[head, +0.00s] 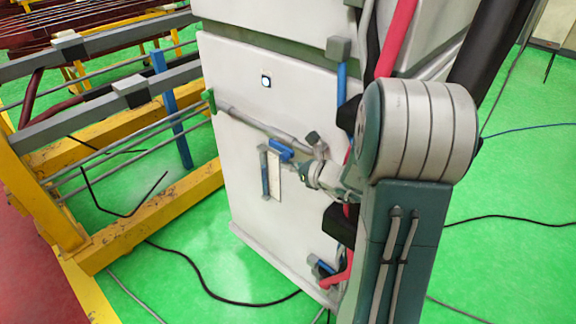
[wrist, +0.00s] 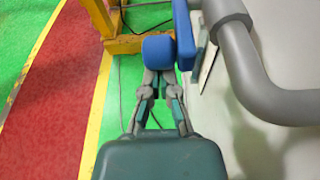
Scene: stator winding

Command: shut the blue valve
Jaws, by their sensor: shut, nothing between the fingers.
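In the head view a blue valve handle (head: 280,150) sits on the grey pipework at the front of the white cabinet (head: 240,110). In the wrist view a rounded blue block (wrist: 158,50) and an upright blue bar (wrist: 184,35) show beside a thick grey pipe (wrist: 240,65). My gripper (wrist: 159,76) is shut and empty. Its fingertips are just below the blue block in the picture; I cannot tell whether they touch it. In the head view I cannot make out the fingertips clearly among the pipe fittings, and my arm covers part of the cabinet.
Another blue handle (head: 322,268) sits low on the cabinet, and an upright one (head: 342,80) near its top. A yellow frame (head: 160,215) with grey bars stands at left. Black cables (head: 220,297) lie on the green floor (head: 500,270). Open floor lies right.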

